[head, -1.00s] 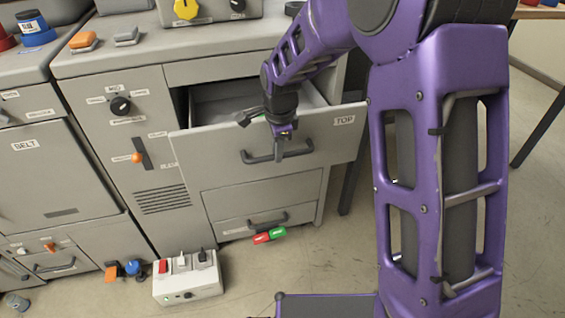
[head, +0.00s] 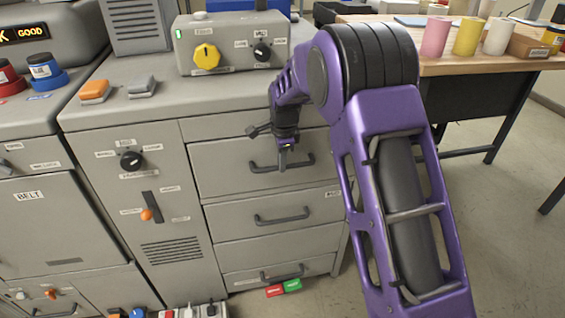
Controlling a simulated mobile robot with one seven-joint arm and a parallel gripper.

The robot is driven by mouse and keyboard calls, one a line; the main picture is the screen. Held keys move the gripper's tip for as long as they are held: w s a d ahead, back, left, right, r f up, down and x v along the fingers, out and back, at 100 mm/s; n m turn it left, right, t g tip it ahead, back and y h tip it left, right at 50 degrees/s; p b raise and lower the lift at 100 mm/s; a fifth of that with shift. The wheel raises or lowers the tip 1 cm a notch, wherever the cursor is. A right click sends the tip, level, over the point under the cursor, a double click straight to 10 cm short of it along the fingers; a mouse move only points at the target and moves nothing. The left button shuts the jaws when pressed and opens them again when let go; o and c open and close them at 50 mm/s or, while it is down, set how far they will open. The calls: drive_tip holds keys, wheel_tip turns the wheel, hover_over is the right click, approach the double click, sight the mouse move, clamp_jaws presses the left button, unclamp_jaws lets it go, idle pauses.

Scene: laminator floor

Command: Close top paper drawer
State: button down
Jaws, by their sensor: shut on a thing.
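The top paper drawer (head: 225,172) is a grey front in the upper part of the grey cabinet. It looks flush with the cabinet face, and no opening shows above it. Its dark bar handle (head: 262,169) is in the middle of the front. My gripper (head: 283,160) points down at that handle and is shut on it. The fingertips are small in the picture. My purple arm covers the right end of the drawer front, and its label is hidden.
A second drawer (head: 226,222) and a low drawer (head: 240,279) are below, both shut. A control box (head: 228,48) stands on the cabinet top. A wooden table (head: 470,64) with coloured rolls is at the right.

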drive_tip(key=shift+w+a+r, duration=0.1)
drive_tip(key=shift+w, duration=0.3)
drive_tip(key=c, duration=0.8)
unclamp_jaws()
drive_tip(key=shift+w, duration=0.1)
drive_tip(key=s+r+p, duration=0.2)
drive_tip(key=s+r, duration=0.1)
drive_tip(key=r, duration=1.4)
drive_tip(key=shift+s+d, duration=0.15)
drive_tip(key=shift+d, duration=0.3)
drive_tip(key=shift+r, duration=0.1)
